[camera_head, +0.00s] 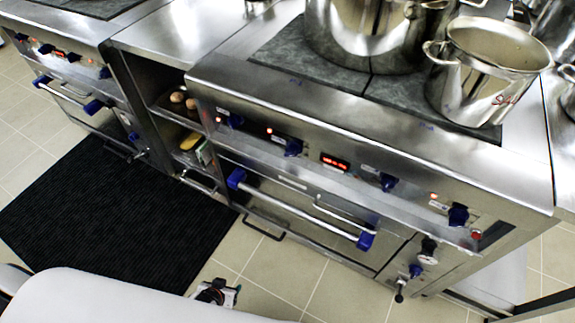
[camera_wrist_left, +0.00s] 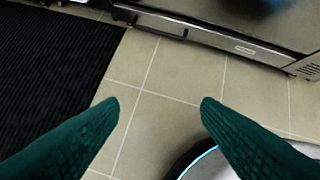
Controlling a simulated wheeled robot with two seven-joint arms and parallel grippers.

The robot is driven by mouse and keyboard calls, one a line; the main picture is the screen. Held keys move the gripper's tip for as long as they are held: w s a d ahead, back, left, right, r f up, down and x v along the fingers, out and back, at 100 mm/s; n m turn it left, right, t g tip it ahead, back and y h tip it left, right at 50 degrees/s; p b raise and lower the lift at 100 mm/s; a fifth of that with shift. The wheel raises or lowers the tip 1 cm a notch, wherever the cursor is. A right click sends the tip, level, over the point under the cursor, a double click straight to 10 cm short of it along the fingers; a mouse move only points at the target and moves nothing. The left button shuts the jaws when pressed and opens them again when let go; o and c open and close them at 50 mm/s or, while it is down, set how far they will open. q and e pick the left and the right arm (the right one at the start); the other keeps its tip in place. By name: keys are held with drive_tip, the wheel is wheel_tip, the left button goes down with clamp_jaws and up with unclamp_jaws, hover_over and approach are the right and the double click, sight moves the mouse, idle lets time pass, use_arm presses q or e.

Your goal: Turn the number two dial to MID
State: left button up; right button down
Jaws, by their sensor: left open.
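Several blue dials sit along the front panel of the near stove (camera_head: 330,150) in the head view. From the left they are a first dial (camera_head: 235,121), a second dial (camera_head: 293,147), a third dial (camera_head: 388,182) and a fourth dial (camera_head: 458,215). Their number labels and settings are too small to read. My left gripper (camera_head: 216,292) is low, over the floor in front of the stove and well apart from the dials. My right gripper is not in view.
A blue-ended oven handle (camera_head: 300,208) juts out below the dials. Large steel pots, one (camera_head: 490,75) at the right, stand on the stovetop. A black mat (camera_head: 110,215) lies on the floor at left. A second stove (camera_head: 60,45) stands beyond shelves holding food. Tiled floor is free in front.

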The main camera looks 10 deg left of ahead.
use_arm(q)
drive_tip(key=w+r+n+t+b, duration=0.2)
drive_tip(key=w+r+t+b, duration=0.25)
drive_tip(key=w, duration=0.85)
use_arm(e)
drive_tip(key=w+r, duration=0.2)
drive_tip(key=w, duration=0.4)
use_arm(q)
drive_tip(key=n+t+h+b, duration=0.3)
drive_tip(key=t+h+b, duration=0.3)
drive_tip(key=b, duration=0.3)
approach(288, 156)
drive_tip(key=s, duration=0.2)
drive_tip(key=x, duration=0.3)
drive_tip(key=b+x, duration=0.1)
drive_tip(key=x, duration=0.3)
drive_tip(key=b+x, duration=0.1)
drive_tip(key=x, duration=0.3)
drive_tip(key=shift+w+a, duration=0.25)
drive_tip(key=shift+w, duration=0.15)
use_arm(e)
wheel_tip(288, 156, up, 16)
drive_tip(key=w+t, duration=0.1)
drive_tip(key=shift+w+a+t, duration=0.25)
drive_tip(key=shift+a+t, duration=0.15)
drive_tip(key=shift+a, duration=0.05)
use_arm(q)
drive_tip(key=shift+c, duration=0.4)
